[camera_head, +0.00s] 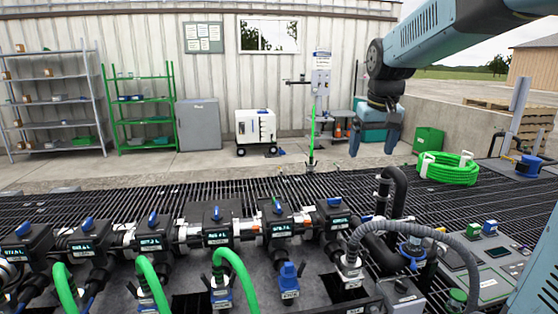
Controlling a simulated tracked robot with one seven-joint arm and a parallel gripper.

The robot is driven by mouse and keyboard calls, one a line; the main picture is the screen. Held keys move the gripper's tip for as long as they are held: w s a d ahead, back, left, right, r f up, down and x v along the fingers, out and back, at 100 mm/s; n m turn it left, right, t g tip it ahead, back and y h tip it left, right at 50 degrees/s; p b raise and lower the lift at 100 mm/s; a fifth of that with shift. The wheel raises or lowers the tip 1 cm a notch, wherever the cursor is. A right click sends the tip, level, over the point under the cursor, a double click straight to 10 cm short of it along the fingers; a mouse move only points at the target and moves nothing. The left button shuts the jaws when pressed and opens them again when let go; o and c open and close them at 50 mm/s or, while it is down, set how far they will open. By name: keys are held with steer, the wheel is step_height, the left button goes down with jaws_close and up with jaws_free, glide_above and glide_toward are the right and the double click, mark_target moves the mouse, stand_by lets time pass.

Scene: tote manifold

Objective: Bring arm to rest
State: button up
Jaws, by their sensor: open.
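My gripper (373,141) hangs at the upper right, at the end of my blue and black arm. Its two blue fingers point down and stand apart, with nothing between them. It is above the far part of the dark grating (250,190) and touches nothing that I can see. The arm reaches in from the top right corner and bends down at a dark wrist joint.
Below is a manifold (217,235) with black valves, blue handles and green hoses. A black pipe bend (398,185) rises beneath my gripper. A coiled green hose (448,168) lies right. Shelves (55,95), a grey cabinet (198,125) and a white cart (256,127) line the wall.

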steer(key=s+f+t, duration=0.1)
steer(key=s+f, duration=0.1)
steer(key=s, duration=0.9)
steer(key=s+f+m+t, duration=0.1)
steer(key=s+f, duration=0.2)
steer(key=s, duration=0.9)
steer(key=shift+d+f+t, duration=0.15)
steer(key=shift+d+t, duration=0.15)
steer(key=shift+d, duration=0.1)
